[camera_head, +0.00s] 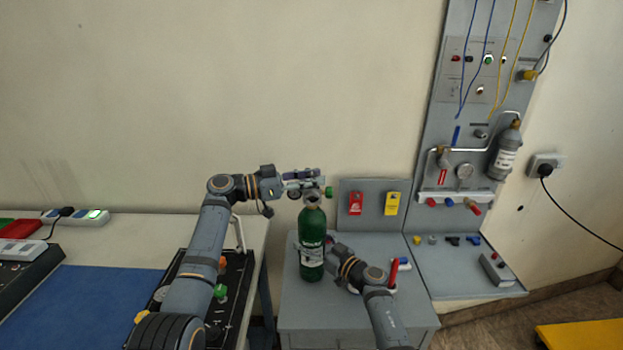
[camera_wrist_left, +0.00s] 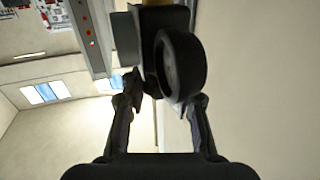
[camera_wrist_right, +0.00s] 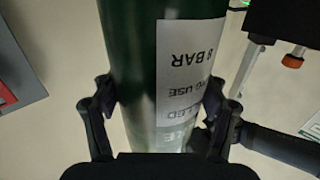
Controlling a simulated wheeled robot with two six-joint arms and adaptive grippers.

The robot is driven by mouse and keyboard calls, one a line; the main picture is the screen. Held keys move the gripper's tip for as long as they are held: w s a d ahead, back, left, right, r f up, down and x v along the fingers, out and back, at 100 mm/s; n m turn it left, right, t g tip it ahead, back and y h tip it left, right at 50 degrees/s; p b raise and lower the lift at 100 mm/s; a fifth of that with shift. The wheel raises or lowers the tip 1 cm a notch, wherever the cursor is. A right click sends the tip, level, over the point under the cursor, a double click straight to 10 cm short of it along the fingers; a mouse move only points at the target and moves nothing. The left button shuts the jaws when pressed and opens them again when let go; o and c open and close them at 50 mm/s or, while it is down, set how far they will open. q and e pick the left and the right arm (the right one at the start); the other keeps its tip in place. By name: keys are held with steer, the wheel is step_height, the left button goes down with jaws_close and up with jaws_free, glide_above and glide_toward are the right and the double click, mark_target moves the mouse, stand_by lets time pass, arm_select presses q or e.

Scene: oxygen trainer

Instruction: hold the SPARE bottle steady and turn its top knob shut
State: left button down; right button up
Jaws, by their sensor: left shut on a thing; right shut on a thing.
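The SPARE bottle (camera_head: 312,240) is green with a white label and stands upright on the small grey cabinet. My right gripper (camera_head: 332,251) is shut around its body from the right; the right wrist view shows the bottle (camera_wrist_right: 140,70) between both fingers (camera_wrist_right: 160,105). My left gripper (camera_head: 303,186) is at the bottle's top, shut on the top knob. In the left wrist view a black round knob (camera_wrist_left: 182,65) and a grey block lie at its fingertips (camera_wrist_left: 160,100); exact finger contact is partly hidden. A green part (camera_head: 328,191) shows just right of the left gripper.
The cabinet top (camera_head: 300,310) carries a red-handled item (camera_head: 394,272) close to my right arm. A grey wall panel (camera_head: 450,110) with hoses and a grey cylinder (camera_head: 504,155) stands at right. The workbench with a blue mat (camera_head: 80,310) is at left.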

mark_target(311, 175)
arm_select(q)
steer(key=shift+a+f+m+g, duration=0.1)
steer(key=shift+m+g, duration=0.2)
steer(key=shift+g, duration=0.1)
steer(key=c, duration=1)
jaws_free()
step_height(311, 175, up, 10)
steer(key=shift+r, duration=0.1)
